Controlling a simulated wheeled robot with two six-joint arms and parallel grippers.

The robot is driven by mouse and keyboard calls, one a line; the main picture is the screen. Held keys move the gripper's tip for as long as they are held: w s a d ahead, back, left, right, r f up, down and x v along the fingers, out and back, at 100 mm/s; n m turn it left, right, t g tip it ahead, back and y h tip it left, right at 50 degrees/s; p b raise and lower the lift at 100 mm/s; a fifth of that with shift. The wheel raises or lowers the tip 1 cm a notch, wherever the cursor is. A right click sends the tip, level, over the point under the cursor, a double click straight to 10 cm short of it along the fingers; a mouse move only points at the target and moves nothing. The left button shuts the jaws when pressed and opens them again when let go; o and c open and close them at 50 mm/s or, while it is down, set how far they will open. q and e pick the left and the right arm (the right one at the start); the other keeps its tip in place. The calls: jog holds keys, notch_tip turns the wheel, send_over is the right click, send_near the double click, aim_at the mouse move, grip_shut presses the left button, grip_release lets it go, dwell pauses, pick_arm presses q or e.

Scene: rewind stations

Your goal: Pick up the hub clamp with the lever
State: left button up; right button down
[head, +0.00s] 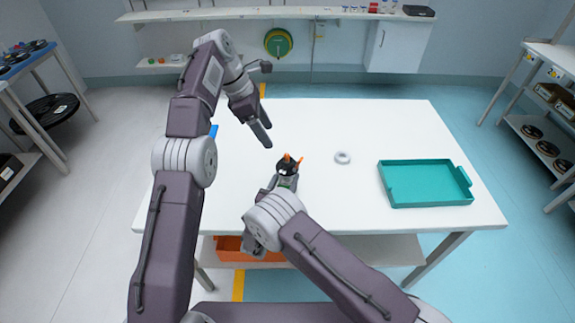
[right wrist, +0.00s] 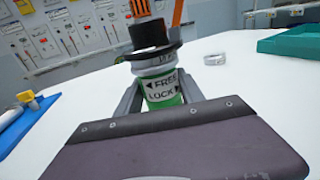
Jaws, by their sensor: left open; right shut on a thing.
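The hub clamp (head: 288,166) has a black disc-shaped top, orange parts sticking up and a green lower body. In the right wrist view the clamp (right wrist: 161,86) stands about upright, with FREE and LOCK and arrows on its pale label. My right gripper (head: 286,184) is shut on its body, with one finger on each side. I cannot tell whether its base, hidden behind the gripper, touches the table. My left gripper (head: 263,136) is open and empty above the table, up and left of the clamp.
A grey ring (head: 342,157) lies on the white table (head: 390,125) right of the clamp. A teal tray (head: 428,203) sits at the table's right. A blue item (right wrist: 28,122) lies at the left, partly behind my left arm in the head view. The far table middle is clear.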

aim_at(284, 159)
pick_arm(q)
jog(key=x, duration=1.2)
jog(key=shift+d, duration=0.2)
grip_shut()
